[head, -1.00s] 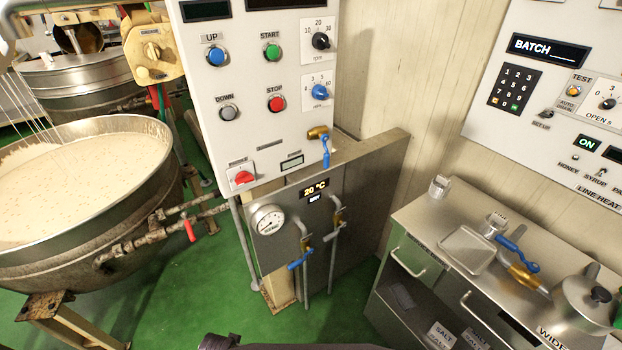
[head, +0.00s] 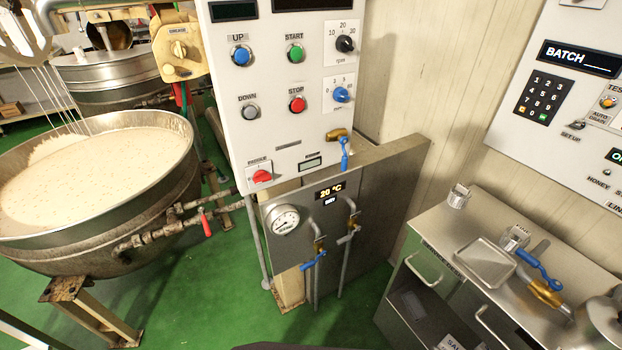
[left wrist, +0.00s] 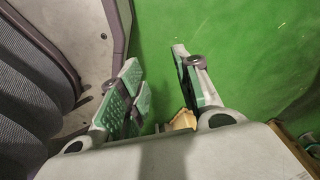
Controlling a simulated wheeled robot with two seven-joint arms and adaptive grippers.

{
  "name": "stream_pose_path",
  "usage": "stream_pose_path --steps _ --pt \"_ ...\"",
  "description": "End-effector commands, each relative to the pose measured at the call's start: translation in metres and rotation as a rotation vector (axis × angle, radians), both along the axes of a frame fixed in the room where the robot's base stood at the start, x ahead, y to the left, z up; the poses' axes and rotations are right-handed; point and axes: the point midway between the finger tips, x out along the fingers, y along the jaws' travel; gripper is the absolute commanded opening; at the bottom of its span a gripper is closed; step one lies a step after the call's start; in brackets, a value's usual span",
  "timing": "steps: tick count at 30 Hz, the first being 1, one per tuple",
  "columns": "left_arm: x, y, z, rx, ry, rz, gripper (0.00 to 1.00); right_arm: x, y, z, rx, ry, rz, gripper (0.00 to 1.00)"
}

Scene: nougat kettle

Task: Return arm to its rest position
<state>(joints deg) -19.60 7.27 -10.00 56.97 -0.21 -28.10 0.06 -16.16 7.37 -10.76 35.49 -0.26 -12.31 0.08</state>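My left gripper (left wrist: 160,95) shows in the left wrist view with its two fingers spread apart. Nothing is between them, and the green floor (left wrist: 240,50) lies beyond. Part of my own body shows at the left of that view. Neither gripper is in the head view. My right gripper is not seen in either view.
A kettle of pale mix (head: 90,175) stands at the left. A control panel (head: 285,90) hangs in the middle above a grey valve panel (head: 345,215). A steel bench (head: 455,235) with a tray (head: 486,263) is at the right. Green floor (head: 205,300) is clear in front.

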Motion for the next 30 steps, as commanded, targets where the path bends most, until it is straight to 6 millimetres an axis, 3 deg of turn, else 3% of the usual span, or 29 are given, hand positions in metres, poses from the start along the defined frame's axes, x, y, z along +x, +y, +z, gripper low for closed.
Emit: stream_pose_path --steps 6,15,30 --pt "-0.043 0.014 -0.028 0.009 0.021 -0.003 0.33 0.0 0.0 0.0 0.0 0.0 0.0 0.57" --pt "-0.091 0.031 -0.051 0.017 0.037 -0.007 0.33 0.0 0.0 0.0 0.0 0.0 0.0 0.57" --pt "-0.101 0.034 -0.054 0.018 0.039 -0.008 0.33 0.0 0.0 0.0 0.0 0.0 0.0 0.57"
